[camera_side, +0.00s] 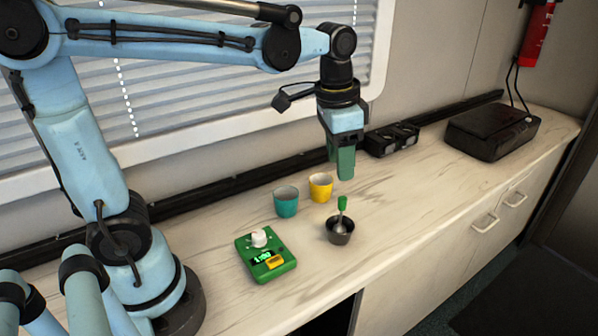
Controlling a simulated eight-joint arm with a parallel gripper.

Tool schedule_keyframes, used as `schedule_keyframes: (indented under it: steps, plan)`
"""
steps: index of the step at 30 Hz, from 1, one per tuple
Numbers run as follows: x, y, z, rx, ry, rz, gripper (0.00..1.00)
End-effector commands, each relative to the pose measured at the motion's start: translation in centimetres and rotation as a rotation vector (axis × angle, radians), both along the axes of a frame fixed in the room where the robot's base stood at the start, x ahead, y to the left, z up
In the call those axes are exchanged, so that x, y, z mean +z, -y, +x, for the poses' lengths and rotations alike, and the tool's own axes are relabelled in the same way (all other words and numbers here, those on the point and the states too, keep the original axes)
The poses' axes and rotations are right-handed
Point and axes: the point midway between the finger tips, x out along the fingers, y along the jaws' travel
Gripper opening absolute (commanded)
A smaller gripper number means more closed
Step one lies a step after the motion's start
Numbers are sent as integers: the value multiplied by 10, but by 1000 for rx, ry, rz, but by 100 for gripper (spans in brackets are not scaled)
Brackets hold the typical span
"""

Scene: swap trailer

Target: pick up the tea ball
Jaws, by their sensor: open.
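The tea ball (340,224) appears to be the grey metal piece with a green handle (342,203), standing nearly upright in a small dark bowl (340,238) on the counter. Its lower end is hidden inside the bowl. My gripper (346,176) points down with green fingers, above and slightly behind the handle in the picture. It is open and apart from the tea ball. The gap between the fingers is not visible from this side.
A yellow cup (320,188) and a teal cup (286,203) stand left of the bowl. A green timer (266,257) with a white knob lies nearer. A black double-socket unit (391,140) and a black case (492,133) are farther right. Counter right of the bowl is clear.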

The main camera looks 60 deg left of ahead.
Motion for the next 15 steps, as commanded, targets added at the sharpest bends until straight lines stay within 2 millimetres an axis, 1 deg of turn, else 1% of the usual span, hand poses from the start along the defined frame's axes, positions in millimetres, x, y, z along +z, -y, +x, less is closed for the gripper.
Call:
schedule_keyframes:
  steps: [1,3,9,11,15]
  plan:
    - [1,3,7,-26,-33,3,49]
    - [1,5,12,-57,-72,8,49]
    - [0,7,19,-99,-128,12,49]
    - [-4,8,19,-101,-131,13,49]
    - [-22,7,19,-101,-130,12,49]
